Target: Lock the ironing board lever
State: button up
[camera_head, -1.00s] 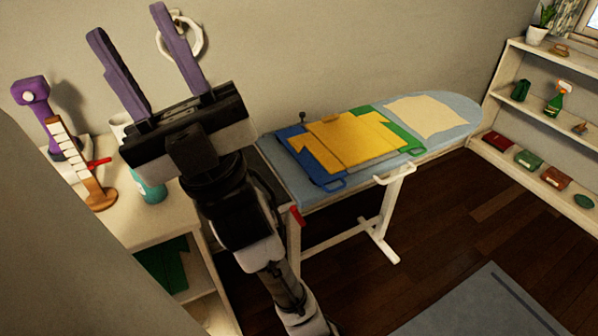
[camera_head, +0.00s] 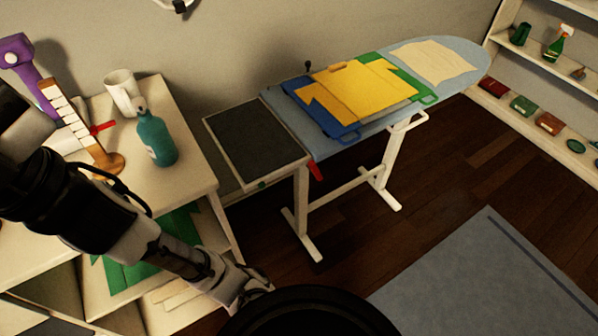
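The ironing board (camera_head: 283,112) stands along the wall, with a pale blue top and white legs. A small red lever (camera_head: 316,171) hangs down under its near edge, by the dark rest panel (camera_head: 254,141) at its left end. I cannot tell from its angle whether it is locked. My arm lies at the left, well apart from the lever.
A white side table (camera_head: 190,133) at left holds a teal bottle (camera_head: 156,138), white mug (camera_head: 122,92) and purple object (camera_head: 29,75). A blue-grey rug (camera_head: 480,270) lies at right.

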aim_at(311, 166)
jog(key=l+u, duration=0.1)
jog(key=l, duration=1.25)
